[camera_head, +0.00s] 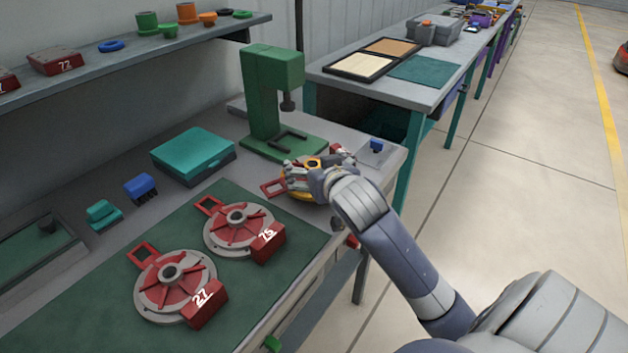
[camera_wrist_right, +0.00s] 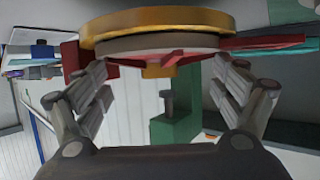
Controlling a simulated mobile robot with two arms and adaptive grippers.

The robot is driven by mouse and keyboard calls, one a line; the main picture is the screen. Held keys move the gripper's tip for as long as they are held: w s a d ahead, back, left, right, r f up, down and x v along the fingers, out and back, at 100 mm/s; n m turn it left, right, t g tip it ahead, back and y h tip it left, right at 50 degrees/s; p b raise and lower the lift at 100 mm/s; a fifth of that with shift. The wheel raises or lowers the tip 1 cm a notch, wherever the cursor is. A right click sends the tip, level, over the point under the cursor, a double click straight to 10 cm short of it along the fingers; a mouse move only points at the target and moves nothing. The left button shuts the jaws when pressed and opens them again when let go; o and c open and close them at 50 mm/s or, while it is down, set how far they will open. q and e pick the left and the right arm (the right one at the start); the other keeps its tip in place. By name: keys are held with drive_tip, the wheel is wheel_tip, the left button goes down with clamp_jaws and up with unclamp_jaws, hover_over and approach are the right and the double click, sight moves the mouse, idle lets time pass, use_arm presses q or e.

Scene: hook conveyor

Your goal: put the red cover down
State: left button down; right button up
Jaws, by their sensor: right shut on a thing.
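My right gripper (camera_head: 312,177) is shut on a round cover at the right end of the workbench, in front of the green press. In the right wrist view this cover (camera_wrist_right: 160,48) has a yellow-orange rim, a grey face with red ribs and red parts sticking out on both sides. In the head view its red loop handle (camera_head: 272,188) points left, and the gripper hides much of the rest. I cannot tell whether it touches the bench. Two grey covers with red ribs, number 75 (camera_head: 236,214) and number 27 (camera_head: 170,272), lie on the green mat. My left gripper is out of view.
The green press (camera_head: 270,95) stands behind the held cover. A teal box (camera_head: 193,154), a blue part (camera_head: 140,187) and a small blue-topped block (camera_head: 376,147) lie on the bench. A shelf (camera_head: 140,55) hangs above.

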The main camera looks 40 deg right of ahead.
wheel_tip(320, 180, down, 2)
drive_tip(key=shift+f, duration=0.15)
drive_tip(key=c, duration=0.4)
drive_tip(key=shift+s+f, duration=0.2)
drive_tip(key=shift+f, duration=0.05)
clamp_jaws()
drive_tip(key=shift+s+a, duration=0.15)
drive_tip(key=shift+f, duration=0.15)
drive_tip(key=o, duration=0.8)
unclamp_jaws()
drive_tip(key=shift+f, duration=0.25)
drive_tip(key=o, duration=1.3)
drive_tip(key=shift+w+f, duration=0.3)
drive_tip(key=shift+w, duration=0.1)
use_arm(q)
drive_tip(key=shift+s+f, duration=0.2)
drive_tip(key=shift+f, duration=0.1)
use_arm(e)
drive_tip(key=shift+o, duration=0.6)
drive_tip(key=shift+s+r, duration=0.1)
drive_tip(key=shift+r, duration=0.25)
